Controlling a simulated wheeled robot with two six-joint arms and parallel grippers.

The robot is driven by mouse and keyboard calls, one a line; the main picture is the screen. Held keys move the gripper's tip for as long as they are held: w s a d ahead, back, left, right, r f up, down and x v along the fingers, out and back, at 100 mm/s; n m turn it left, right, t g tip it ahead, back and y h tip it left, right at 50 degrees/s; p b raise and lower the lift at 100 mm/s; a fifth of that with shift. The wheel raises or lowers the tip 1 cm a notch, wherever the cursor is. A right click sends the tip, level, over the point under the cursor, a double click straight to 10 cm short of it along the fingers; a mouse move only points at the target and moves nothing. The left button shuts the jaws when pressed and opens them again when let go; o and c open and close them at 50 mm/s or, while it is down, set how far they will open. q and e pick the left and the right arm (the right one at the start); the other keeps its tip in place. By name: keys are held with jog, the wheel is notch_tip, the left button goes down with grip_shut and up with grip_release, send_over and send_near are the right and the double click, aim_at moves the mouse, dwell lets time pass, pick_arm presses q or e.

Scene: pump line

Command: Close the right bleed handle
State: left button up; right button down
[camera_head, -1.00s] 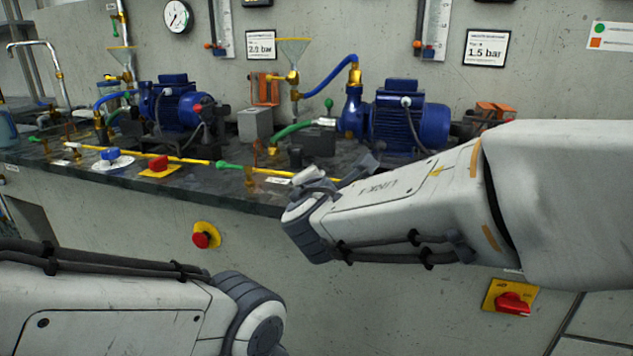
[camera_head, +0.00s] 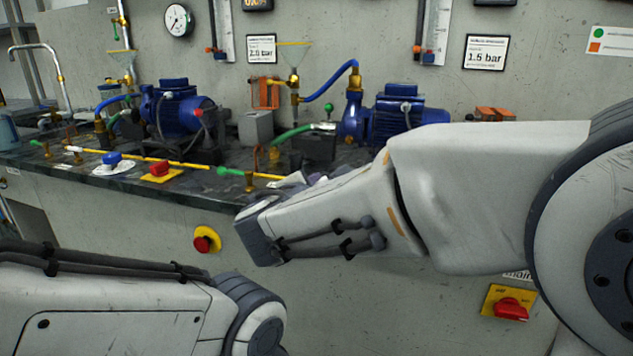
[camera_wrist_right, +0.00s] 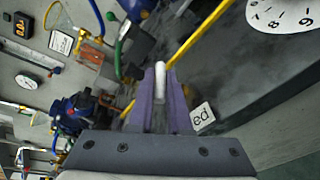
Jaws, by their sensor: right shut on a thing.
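In the right wrist view, a short white handle (camera_wrist_right: 160,82) stands between the two purple-grey fingers of my right gripper (camera_wrist_right: 160,95). The fingers are shut on it. I take it to be the right bleed handle; its lower part is hidden between the fingers. A yellow pipe (camera_wrist_right: 204,37) runs close beyond the fingertips, and a white label (camera_wrist_right: 202,115) lies beside them. In the head view, my right gripper (camera_head: 303,181) is at the bench's front edge, partly hidden behind my wrist. My left arm shows at the lower left, but its gripper does not.
The dark bench (camera_head: 130,184) carries a left blue pump (camera_head: 180,108) and a right blue pump (camera_head: 412,120). A green-handled valve (camera_head: 231,172), a red knob (camera_head: 160,165) and a blue knob (camera_head: 112,158) lie along its front. A red stop button (camera_head: 202,243) is on the front panel.

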jog(key=shift+a+r+m+g+h+p, duration=0.15)
jog(key=shift+m+g+h+p, duration=0.35)
jog(key=shift+m+h, duration=0.5)
jog(key=m+g+h+p, duration=0.1)
jog(key=m+h+p, duration=0.1)
jog(key=m+g+h+p, duration=0.1)
jog(key=h+p, duration=0.1)
jog(key=shift+w+m+g+h+p, duration=0.1)
jog(key=shift+m+g+h+p, duration=0.2)
jog(key=shift+m+h+p, duration=0.1)
jog(key=shift+m+g+h+p, duration=0.9)
jog(key=shift+m+g+p, duration=0.1)
jog(key=shift+p, duration=0.2)
jog(key=shift+f, duration=0.2)
jog(key=c, duration=1.2)
grip_release()
jog(key=shift+o, duration=0.2)
notch_tip(320, 180, up, 5)
jog(key=shift+w+r+p, duration=0.1)
jog(key=shift+p, duration=1)
jog(key=s+d+r+p, duration=0.1)
jog(key=s+d+r, duration=0.4)
jog(key=d, duration=0.5)
jog(key=shift+s+d+r, duration=0.15)
jog(key=shift+s+r, duration=0.25)
jog(key=shift+s, duration=0.15)
